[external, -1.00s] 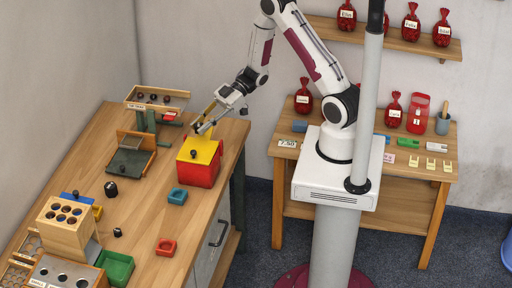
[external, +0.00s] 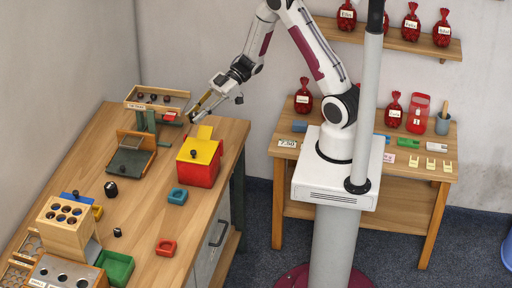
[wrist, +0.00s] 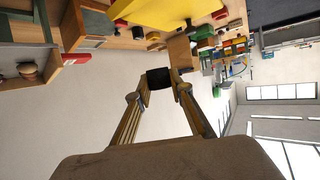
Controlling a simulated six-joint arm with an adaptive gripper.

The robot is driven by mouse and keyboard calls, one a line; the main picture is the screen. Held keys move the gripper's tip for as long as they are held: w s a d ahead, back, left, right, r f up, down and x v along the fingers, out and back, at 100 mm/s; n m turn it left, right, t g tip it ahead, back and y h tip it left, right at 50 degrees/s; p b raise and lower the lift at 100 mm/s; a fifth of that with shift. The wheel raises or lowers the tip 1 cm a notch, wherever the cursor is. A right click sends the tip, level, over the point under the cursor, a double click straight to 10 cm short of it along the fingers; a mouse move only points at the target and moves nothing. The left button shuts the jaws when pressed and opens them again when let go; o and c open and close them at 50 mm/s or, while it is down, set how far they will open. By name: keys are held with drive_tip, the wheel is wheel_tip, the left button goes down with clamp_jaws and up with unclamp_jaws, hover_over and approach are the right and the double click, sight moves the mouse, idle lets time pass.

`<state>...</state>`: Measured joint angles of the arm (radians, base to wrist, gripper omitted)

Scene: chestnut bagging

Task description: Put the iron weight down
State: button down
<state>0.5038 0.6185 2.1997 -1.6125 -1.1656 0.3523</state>
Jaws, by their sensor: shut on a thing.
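The iron weight (wrist: 159,78) shows in the wrist view as a small dark block between my fingertips. My gripper (wrist: 160,90) is shut on it. In the external view my gripper (external: 196,114) is in the air above the far right part of the workbench, just behind the red box with the yellow top (external: 200,151). The yellow top (wrist: 165,10) also shows at the upper edge of the wrist view.
A wooden tray on a green stand (external: 130,104) with small dark pieces is left of my gripper. A dark green hinged tray (external: 131,161) is in front of it. A black weight (external: 111,189) stands farther forward. Bare bench top lies around the blue block (external: 177,195).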

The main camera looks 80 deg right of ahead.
drive_tip(key=w+a+n+g+y, duration=0.1)
drive_tip(key=w+a, duration=0.4)
drive_tip(key=a, duration=0.4)
drive_tip(key=w+a+n+g, duration=0.2)
drive_tip(key=w+a, duration=0.3)
drive_tip(key=a, duration=0.5)
drive_tip(key=w+a+n+g+y, duration=0.1)
drive_tip(key=w+a, duration=0.5)
drive_tip(key=a, duration=0.3)
wheel_tip(320, 180, down, 8)
drive_tip(key=shift+s+f, duration=0.15)
drive_tip(key=shift+f, duration=0.1)
drive_tip(key=shift+a, duration=0.1)
drive_tip(key=shift+f, duration=3.1)
drive_tip(key=shift+f, duration=1.9)
